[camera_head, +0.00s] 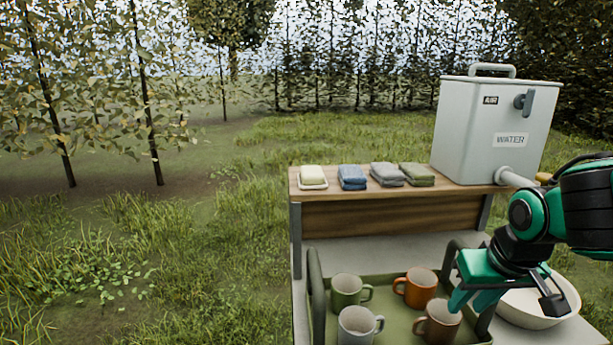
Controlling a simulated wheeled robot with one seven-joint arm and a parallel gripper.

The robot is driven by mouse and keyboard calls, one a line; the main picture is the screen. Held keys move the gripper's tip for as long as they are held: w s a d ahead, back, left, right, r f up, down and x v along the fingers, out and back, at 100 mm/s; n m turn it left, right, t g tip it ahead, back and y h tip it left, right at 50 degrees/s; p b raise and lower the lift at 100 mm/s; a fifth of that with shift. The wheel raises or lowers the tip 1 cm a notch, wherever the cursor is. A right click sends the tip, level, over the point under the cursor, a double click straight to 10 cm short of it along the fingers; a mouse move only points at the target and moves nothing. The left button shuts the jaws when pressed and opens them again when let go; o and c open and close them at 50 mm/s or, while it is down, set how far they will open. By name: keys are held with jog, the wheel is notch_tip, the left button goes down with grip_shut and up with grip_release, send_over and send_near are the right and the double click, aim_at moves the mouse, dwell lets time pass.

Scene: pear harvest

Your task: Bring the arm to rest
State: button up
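My arm, teal and black, reaches in from the right edge in the head view. My gripper (474,300) points downward over the right side of the green tray (390,290), beside the brown mug (437,322) and left of the white basin (540,310). Teal finger parts and a dark angled piece show at its end. I cannot tell the gap between the fingertips or whether the gripper touches the mug or tray handle. No held object is visible.
The tray also holds a green mug (346,292), an orange mug (420,285) and a grey mug (357,326). A wooden shelf (390,217) carries soap (313,175), folded cloths (387,174) and a water tank (490,125). Open grass lies left.

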jog(key=s+d+f+m+g, duration=0.1)
jog(key=s+d+m+g, duration=0.1)
jog(key=s+d, duration=0.3)
jog(key=s+d+m+g, duration=0.2)
jog(key=s+d+m, duration=0.2)
jog(key=s, duration=0.7)
jog(key=shift+d+f, duration=0.35)
jog(key=shift+d, duration=0.35)
jog(key=shift+w+f, duration=0.25)
jog(key=shift+w, duration=0.4)
